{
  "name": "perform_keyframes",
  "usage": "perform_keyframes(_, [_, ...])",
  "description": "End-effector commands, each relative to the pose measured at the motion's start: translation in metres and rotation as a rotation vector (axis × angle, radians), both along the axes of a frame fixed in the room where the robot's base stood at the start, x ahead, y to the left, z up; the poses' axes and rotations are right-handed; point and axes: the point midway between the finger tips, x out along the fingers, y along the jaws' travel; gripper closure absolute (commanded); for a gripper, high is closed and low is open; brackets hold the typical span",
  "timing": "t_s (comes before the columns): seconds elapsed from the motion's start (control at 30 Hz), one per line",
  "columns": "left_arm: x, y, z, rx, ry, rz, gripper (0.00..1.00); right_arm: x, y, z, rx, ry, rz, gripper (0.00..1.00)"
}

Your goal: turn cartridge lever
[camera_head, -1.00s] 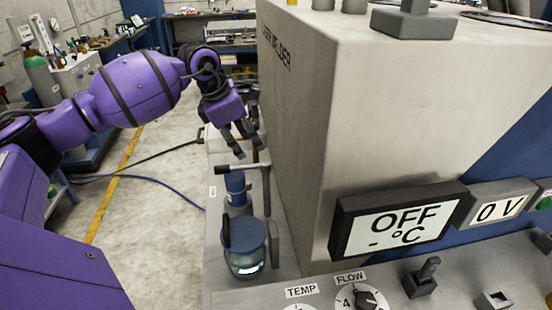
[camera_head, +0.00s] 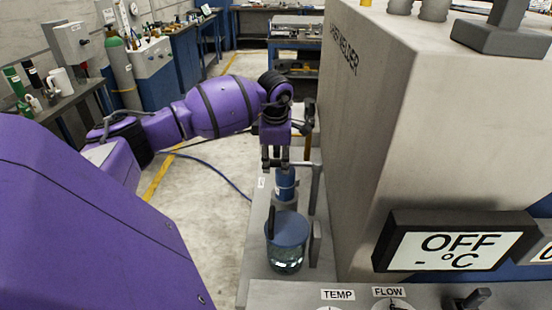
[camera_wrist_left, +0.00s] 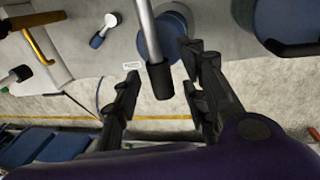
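The cartridge lever is a silver rod with a black grip (camera_wrist_left: 160,82) in the left wrist view. In the head view its post (camera_head: 316,188) shows, while the grip is mostly hidden by my gripper. The blue cartridge (camera_head: 285,186) stands beside the post; its round top also shows behind the rod in the left wrist view (camera_wrist_left: 174,38). My left gripper (camera_head: 275,160) points down over the lever. In the left wrist view its fingers (camera_wrist_left: 162,64) are spread apart on either side of the grip, with visible gaps. My right gripper is not in view.
A glass jar with a blue lid (camera_head: 287,230) stands in front of the cartridge. The big grey welder housing (camera_head: 400,110) rises close on the right, with an OFF display (camera_head: 450,245). Open floor (camera_head: 215,215) lies to the left.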

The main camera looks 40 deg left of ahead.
Motion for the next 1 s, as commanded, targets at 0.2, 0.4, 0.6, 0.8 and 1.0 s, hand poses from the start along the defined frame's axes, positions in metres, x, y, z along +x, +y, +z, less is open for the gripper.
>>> perform_keyframes(0.2, [-0.0001,0.0,-0.0005,0.0,0.0,0.0,0.62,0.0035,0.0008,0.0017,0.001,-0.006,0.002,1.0])
perform_keyframes(0.4, [-0.0002,-0.0001,-0.0005,-0.001,0.001,0.0,0.88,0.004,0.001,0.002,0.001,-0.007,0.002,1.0])
perform_keyframes(0.6, [-0.0001,-0.0001,-0.0003,-0.001,0.001,0.0,1.0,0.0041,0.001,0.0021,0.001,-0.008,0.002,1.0])
perform_keyframes(0.8, [0.0001,0.0001,-0.0005,0.0,0.001,-0.002,1.0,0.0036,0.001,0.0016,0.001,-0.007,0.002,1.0])
perform_keyframes(1.0, [0.0033,0.004,-0.003,0.0,0.004,-0.037,1.0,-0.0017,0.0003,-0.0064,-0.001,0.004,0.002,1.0])
